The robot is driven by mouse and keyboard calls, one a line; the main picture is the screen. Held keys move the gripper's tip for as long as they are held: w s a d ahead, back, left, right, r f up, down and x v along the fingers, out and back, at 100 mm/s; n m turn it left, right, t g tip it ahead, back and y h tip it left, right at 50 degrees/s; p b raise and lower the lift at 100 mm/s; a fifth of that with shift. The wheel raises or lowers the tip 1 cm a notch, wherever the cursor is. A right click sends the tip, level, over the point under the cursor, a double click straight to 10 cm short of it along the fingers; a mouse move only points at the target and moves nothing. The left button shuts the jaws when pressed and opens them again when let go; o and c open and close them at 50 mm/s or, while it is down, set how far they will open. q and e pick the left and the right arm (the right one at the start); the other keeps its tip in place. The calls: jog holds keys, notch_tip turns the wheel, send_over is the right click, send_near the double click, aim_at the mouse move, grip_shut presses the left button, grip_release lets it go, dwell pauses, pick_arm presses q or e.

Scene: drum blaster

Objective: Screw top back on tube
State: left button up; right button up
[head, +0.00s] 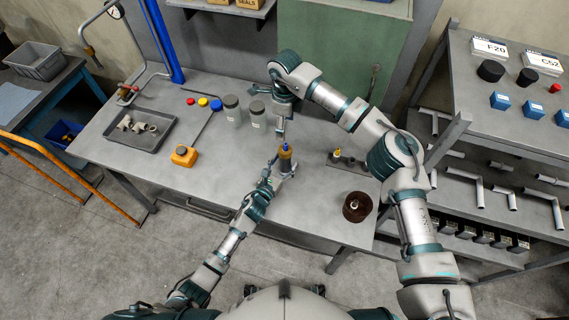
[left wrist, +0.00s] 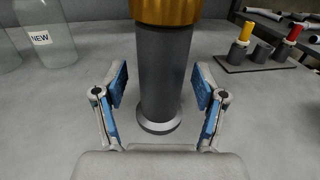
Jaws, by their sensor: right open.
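The tube stands upright on the table; in the left wrist view its dark grey body (left wrist: 165,75) rises from a round light base, with a gold-brown section (left wrist: 165,10) above. In the head view the gold-brown section (head: 285,162) shows with a small blue tip. My left gripper (left wrist: 163,90) is open, its blue-padded fingers on either side of the grey body with visible gaps. It also shows low beside the tube in the head view (head: 272,174). My right gripper (head: 281,131) is open, pointing down just behind the tube's top. Whether it touches is unclear.
A small rack (head: 346,161) with coloured tops and a brown round container (head: 356,206) are to the right. A tray of fittings (head: 139,129) and an orange box (head: 184,156) lie left.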

pick_arm(q)
jog(key=v, duration=1.2)
jog(key=shift+a, duration=0.1)
